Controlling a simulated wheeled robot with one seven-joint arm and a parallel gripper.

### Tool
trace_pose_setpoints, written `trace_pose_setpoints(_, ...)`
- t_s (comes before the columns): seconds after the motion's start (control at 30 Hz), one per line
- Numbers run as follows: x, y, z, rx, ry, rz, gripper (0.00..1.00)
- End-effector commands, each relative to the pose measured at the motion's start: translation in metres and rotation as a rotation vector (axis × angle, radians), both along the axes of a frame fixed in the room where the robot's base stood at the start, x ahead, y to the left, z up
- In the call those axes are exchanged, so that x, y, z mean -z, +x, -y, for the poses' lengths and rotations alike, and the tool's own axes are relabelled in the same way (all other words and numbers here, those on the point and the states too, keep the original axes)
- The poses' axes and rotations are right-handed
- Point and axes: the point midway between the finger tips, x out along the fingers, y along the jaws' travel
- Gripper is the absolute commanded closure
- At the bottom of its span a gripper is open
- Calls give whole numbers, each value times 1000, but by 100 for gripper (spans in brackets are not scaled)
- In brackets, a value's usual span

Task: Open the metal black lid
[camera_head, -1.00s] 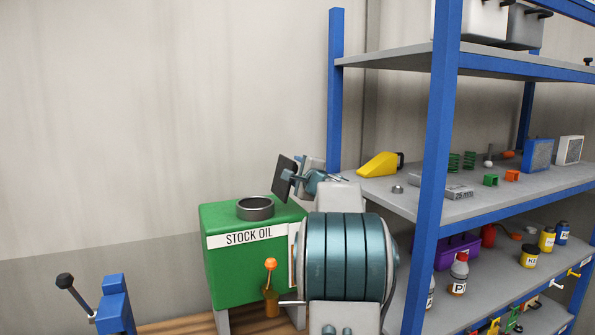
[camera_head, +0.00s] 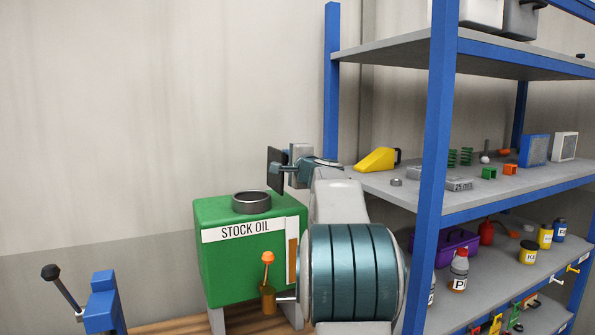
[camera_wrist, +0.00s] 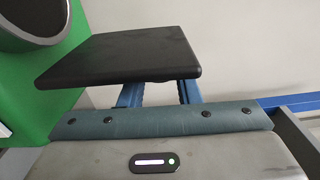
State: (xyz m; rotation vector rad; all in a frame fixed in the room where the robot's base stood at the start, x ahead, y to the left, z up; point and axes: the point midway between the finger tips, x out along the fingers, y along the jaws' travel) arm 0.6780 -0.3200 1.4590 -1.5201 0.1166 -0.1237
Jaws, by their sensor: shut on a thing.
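The black metal lid (camera_wrist: 125,55) is a flat dark square plate in the wrist view. It also shows nearly edge-on in the head view (camera_head: 275,170), to the right of and above the tank's opening. My gripper (camera_head: 287,172) is shut on the lid, and its two fingers (camera_wrist: 158,93) run under the plate in the wrist view. The green STOCK OIL tank (camera_head: 240,265) stands below and to the left. Its round grey neck (camera_head: 252,203) is uncovered on top. The fingertips' exact contact is hidden by the plate.
A blue-framed shelf (camera_head: 437,130) with grey boards stands close on the right. A yellow scoop (camera_head: 377,160) lies on its middle board near my arm. The wall left of the tank is clear.

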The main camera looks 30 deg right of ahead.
Motion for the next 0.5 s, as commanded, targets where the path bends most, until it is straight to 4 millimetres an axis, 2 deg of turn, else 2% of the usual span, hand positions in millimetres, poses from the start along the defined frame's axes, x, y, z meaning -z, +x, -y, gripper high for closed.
trace_pose_setpoints(0.3,1,0,1,1,-4,-4,100)
trace_pose_setpoints(0.33,1,0,1,2,-4,-4,67)
trace_pose_setpoints(0.4,1,-1,2,2,-5,-3,49)
trace_pose_setpoints(0.5,0,-1,2,2,-5,-3,49)
